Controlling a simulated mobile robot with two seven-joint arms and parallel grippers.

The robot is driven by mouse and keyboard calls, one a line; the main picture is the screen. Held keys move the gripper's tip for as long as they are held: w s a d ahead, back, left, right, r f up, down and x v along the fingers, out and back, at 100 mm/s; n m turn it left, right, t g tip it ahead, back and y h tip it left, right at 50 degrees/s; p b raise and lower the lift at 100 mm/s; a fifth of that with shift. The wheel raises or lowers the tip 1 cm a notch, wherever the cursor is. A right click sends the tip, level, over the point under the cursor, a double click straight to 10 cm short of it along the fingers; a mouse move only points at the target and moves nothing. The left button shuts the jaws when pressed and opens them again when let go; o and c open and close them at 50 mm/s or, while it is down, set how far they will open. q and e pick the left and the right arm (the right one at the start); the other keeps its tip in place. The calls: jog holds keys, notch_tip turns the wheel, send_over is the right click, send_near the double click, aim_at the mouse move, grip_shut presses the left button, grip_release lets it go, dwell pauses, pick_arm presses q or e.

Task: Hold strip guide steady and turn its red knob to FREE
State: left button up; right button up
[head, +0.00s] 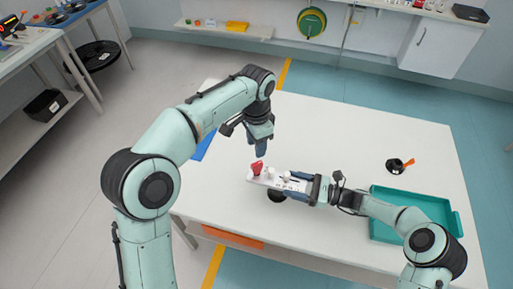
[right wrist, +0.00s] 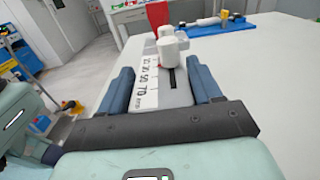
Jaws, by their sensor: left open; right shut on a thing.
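The strip guide (head: 264,182) is a pale bar with white fittings and a printed scale, above the white table near its front. Its red knob (head: 257,168) is at the left end; the knob's setting is not readable. My right gripper (head: 290,184) is shut on the guide's right part. In the right wrist view, the guide (right wrist: 150,76) lies between my right gripper's blue fingers (right wrist: 162,88), with the red knob (right wrist: 157,14) at its far end. My left gripper (head: 260,150) is open, pointing down just above the red knob, apart from it.
A teal tray (head: 425,212) lies on the table's right. A black round thing with an orange handle (head: 407,163) stands behind it. A blue item (head: 204,146) is at the table's left edge. A dark round thing (head: 276,197) is below the guide. The table's back middle is clear.

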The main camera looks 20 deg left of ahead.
jog(key=o, duration=1.4)
